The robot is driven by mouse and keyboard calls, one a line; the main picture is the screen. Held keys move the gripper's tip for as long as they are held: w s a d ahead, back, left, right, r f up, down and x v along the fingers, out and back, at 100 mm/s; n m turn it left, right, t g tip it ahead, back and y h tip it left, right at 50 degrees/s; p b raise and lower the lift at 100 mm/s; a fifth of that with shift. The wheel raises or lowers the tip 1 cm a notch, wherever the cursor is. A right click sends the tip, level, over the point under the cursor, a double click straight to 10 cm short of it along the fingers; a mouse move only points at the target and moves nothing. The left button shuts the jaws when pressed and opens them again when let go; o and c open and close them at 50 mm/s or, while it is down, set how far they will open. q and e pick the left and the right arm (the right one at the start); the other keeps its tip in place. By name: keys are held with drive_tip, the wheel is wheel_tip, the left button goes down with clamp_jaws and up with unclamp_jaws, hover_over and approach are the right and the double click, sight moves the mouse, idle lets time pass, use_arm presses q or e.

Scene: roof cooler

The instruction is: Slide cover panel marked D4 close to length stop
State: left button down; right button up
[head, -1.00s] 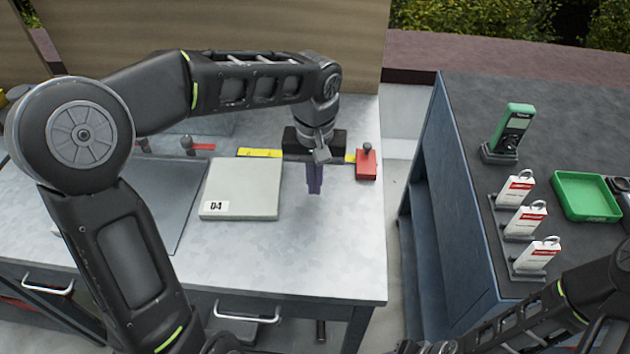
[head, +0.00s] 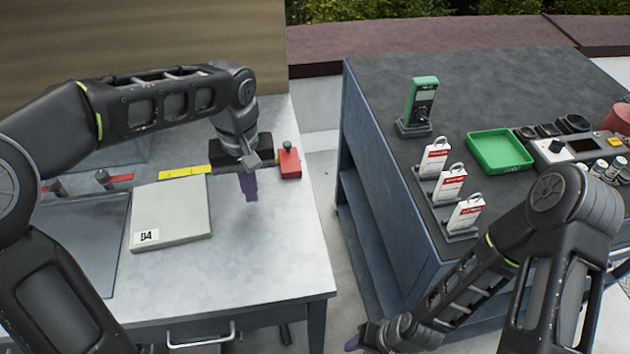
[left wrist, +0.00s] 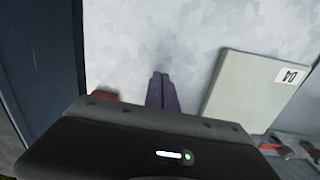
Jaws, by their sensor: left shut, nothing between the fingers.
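The pale grey cover panel marked D4 (head: 172,208) lies flat on the metal bench, its label at the front left corner. It also shows at the right of the left wrist view (left wrist: 250,95). A red stop block with a dark knob (head: 289,163) stands at the bench's right side, behind the gripper. My left gripper (head: 249,187) points down to the right of the panel, shut and empty. Its purple fingers (left wrist: 158,90) are apart from the panel's edge. My right gripper (head: 358,338) is low at the bottom edge, mostly out of frame; its jaws are unclear.
A yellow scale (head: 185,172) runs along the back of the bench (head: 260,265). A red clamp (head: 118,178) is at the left. The dark side table holds a green meter (head: 422,98), several white tags and a green tray (head: 499,151). The bench front right is clear.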

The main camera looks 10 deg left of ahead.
use_arm(q)
drive_tip(key=shift+w+d, duration=0.25)
drive_tip(key=shift+d, duration=0.75)
drive_tip(key=shift+w+d, duration=0.3)
drive_tip(key=shift+d, duration=0.75)
drive_tip(key=shift+w+d, duration=0.25)
drive_tip(key=shift+d, duration=0.75)
drive_tip(key=w+d+p, duration=0.1)
drive_tip(key=w+d, duration=0.1)
drive_tip(key=d, duration=0.5)
drive_tip(key=shift+d, duration=0.15)
drive_tip(key=shift+d, duration=0.15)
drive_tip(key=w+d+p, duration=0.4)
drive_tip(key=d+p, duration=0.2)
drive_tip(key=d, duration=0.8)
drive_tip(key=shift+d, duration=0.4)
idle(1.7)
idle(0.4)
